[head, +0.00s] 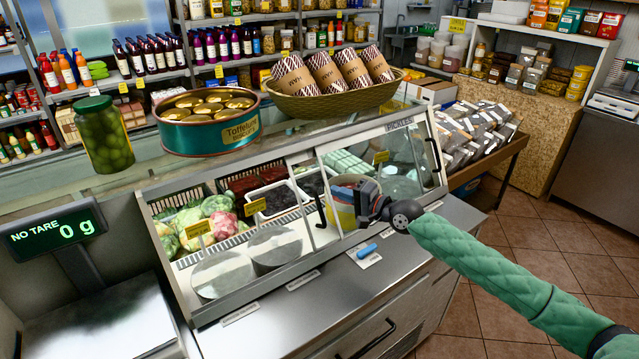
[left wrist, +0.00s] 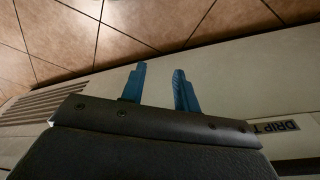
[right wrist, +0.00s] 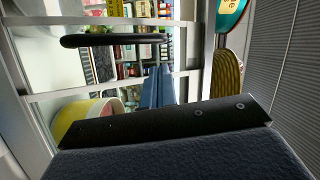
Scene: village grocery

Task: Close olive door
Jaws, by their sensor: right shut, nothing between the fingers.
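The glass-fronted display case has a left pane (head: 222,272) and a right pane (head: 405,160) in metal frames. A short black handle (head: 320,212) is near the middle frame, and another black handle (head: 436,155) is at the right end. No readable label marks the olive door. My right gripper (head: 345,196) is at the front of the case, just right of the middle handle. In the right wrist view its blue fingers (right wrist: 158,78) are together and empty, close to a black handle bar (right wrist: 112,40); contact is unclear. My left gripper (left wrist: 160,68) is open and empty, beside a pale panel.
A yellow-and-white tub (head: 345,205) is behind my right gripper. A jar of olives (head: 103,135), a teal tin (head: 210,120) and a basket (head: 332,102) stand on top. Floor (head: 560,260) is open at right.

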